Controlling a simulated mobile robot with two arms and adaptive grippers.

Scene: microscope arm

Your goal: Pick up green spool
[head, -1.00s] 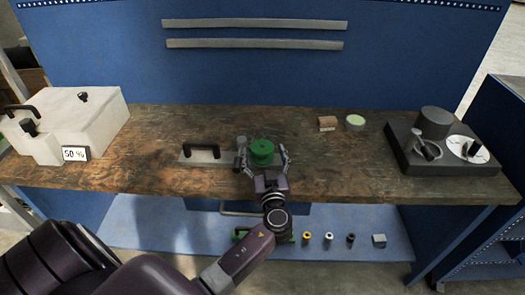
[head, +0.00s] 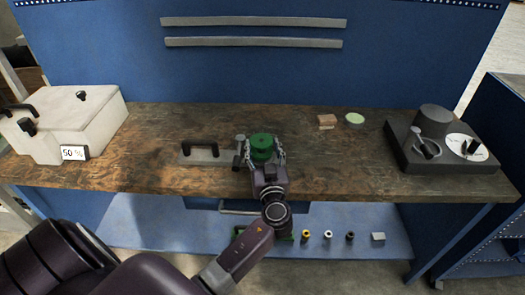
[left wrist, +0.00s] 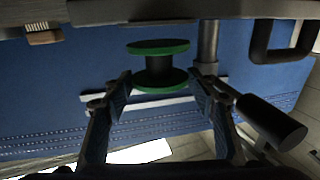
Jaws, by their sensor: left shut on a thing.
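The green spool (head: 262,141) stands upright at the front middle of the workbench, with two green flanges and a dark core. In the left wrist view the spool (left wrist: 159,65) is between the two fingers. My left gripper (head: 265,158) is shut on the spool from the front, one finger on each side. In the left wrist view the fingertips (left wrist: 160,84) are near the lower-drawn flange. A gap shows there between spool and bench, but I cannot tell whether it is clear of the surface. My right gripper is not in view.
A grey plate with a black handle (head: 201,148) lies left of the spool, and a grey post (head: 240,139) stands close beside it. A white box (head: 70,125) is at the left, a dark grey tray (head: 397,152) at the right.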

